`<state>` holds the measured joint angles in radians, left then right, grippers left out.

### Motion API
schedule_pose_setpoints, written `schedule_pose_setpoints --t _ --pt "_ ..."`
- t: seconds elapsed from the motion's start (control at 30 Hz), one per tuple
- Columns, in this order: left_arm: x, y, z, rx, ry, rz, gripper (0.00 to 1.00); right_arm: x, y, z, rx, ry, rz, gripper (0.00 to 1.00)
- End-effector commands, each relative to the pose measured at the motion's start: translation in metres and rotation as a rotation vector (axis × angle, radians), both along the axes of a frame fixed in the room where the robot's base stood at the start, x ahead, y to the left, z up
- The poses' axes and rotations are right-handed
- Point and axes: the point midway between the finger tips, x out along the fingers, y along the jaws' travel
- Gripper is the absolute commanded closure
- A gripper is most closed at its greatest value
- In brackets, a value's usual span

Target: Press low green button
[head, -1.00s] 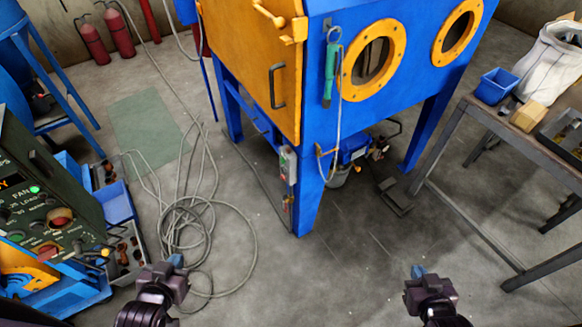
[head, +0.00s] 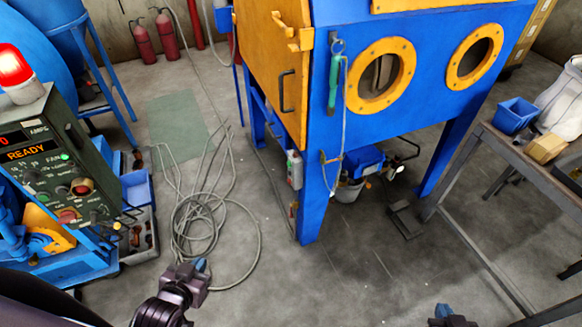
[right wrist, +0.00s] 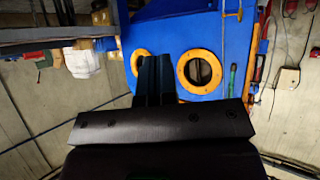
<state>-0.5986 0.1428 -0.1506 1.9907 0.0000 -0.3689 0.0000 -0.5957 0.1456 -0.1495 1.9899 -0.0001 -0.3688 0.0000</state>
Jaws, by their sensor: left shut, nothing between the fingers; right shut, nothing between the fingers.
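A green lit button (head: 64,156) shows on the dark green control panel (head: 45,140) at the left of the head view. A small grey switch box (head: 294,170) is on the front leg of the blue blast cabinet (head: 345,120); its buttons are too small to tell clearly. My left gripper (head: 201,267) is shut and empty, above the floor, right of the panel and apart from it. My right gripper (head: 444,311) is shut and empty at the bottom edge, far from both. It also shows in the right wrist view (right wrist: 155,75), pointing toward the cabinet.
A red lamp (head: 16,68) tops the panel, whose display reads READY. A coiled hose (head: 205,222) lies on the floor between panel and cabinet. A workbench (head: 480,140) with a blue bin (head: 515,115) stands at right. Open floor lies in front of the cabinet.

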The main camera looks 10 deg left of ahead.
Motion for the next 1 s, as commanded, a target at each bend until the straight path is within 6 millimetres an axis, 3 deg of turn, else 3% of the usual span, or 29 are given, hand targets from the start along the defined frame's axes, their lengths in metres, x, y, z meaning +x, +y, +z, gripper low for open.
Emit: schedule_pose_setpoints --t 0.23,0.37,0.47,0.67,1.0 --pt "-0.001 0.002 -0.001 0.002 0.002 0.001 1.00 -0.005 0.001 -0.002 0.004 0.008 -0.005 1.00" --pt "0.015 0.003 -0.006 -0.016 -0.026 0.002 1.00 0.000 0.001 -0.007 -0.001 -0.005 0.000 1.00" --pt "0.044 0.005 -0.015 -0.053 -0.071 0.007 1.00 0.005 0.001 -0.017 -0.009 -0.024 0.008 1.00" --pt "0.124 0.010 -0.038 -0.177 -0.179 0.020 1.00 0.016 0.003 -0.045 -0.033 -0.056 0.031 1.00" --pt "0.252 0.013 -0.081 -0.429 -0.289 0.041 1.00 0.019 0.008 -0.105 -0.070 -0.037 0.072 1.00"
